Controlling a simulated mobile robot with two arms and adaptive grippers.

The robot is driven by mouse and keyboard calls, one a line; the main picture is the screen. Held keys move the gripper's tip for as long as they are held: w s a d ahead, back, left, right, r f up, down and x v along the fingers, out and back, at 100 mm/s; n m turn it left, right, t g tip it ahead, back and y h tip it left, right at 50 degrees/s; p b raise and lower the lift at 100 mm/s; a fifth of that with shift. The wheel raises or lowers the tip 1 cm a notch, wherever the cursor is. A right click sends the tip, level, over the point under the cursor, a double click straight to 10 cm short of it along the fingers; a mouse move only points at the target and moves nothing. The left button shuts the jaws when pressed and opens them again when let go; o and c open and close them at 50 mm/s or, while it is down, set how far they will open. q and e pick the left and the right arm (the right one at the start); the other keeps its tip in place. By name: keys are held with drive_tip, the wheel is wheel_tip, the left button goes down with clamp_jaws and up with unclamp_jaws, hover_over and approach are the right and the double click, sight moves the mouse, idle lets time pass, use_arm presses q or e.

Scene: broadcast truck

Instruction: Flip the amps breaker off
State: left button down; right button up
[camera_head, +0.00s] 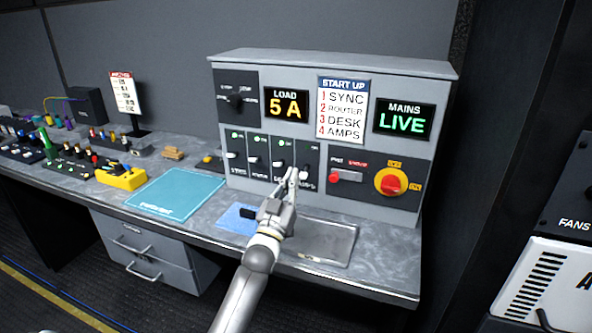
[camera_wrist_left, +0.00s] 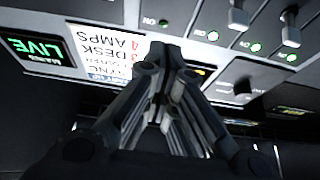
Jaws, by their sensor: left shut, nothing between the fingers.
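The load display (camera_head: 286,105) reads 5 A. My right gripper is not in view.
Right of the breakers are a red button (camera_head: 334,177) and a red rotary knob on yellow (camera_head: 391,182). A start-up list (camera_head: 342,110) and a MAINS LIVE display (camera_head: 404,119) sit above. A teal mat (camera_head: 177,193) and yellow device (camera_head: 120,178) lie left on the counter.

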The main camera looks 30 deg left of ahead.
use_arm(q)
drive_tip(key=s+f, duration=0.3)
drive_tip(key=shift+s+d+b, duration=0.1)
drive_tip(key=shift+d+b, duration=0.25)
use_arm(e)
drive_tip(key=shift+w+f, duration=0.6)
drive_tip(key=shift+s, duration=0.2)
use_arm(q)
drive_tip(key=shift+f, duration=0.15)
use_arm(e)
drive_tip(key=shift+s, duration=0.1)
